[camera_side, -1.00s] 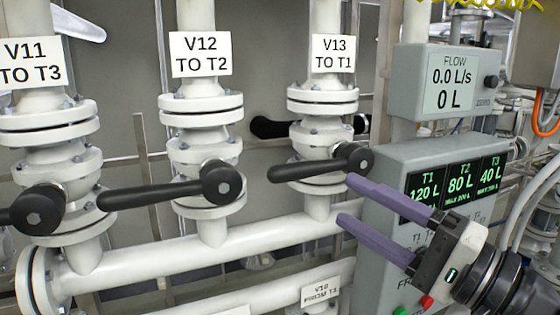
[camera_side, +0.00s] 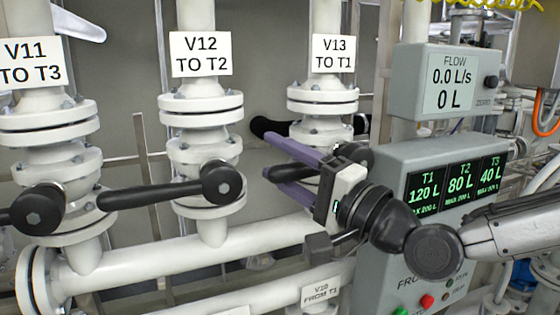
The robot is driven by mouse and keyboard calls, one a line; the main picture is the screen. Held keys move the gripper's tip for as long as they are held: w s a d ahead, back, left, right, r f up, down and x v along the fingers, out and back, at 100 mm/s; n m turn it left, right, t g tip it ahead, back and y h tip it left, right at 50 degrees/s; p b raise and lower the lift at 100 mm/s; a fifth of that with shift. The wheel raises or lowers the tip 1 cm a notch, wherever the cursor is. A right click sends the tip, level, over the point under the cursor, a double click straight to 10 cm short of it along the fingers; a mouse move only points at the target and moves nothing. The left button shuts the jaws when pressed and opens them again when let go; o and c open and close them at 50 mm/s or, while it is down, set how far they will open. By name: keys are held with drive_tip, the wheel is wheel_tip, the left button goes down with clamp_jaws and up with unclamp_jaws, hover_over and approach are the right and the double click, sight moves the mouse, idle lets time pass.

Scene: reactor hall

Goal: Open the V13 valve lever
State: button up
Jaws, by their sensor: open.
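The V13 lever (camera_side: 283,174) is a black handle on the white V13 valve, under the label "V13 TO T1" (camera_side: 333,55). It lies roughly level and points left from its hub, which is partly hidden behind my gripper. My gripper (camera_side: 276,164) is open, with its purple fingers pointing left. One finger shows above the lever and one below it, so the handle appears between them in this view. I cannot tell whether either finger touches it.
The V12 lever (camera_side: 165,193) and V11 lever (camera_side: 30,212) are to the left. The flow meter (camera_side: 447,84) and a tank display panel (camera_side: 450,190) stand on the right, close behind my arm. A white pipe (camera_side: 190,255) runs below the valves.

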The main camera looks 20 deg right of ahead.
clamp_jaws()
idle(0.3)
idle(1.1)
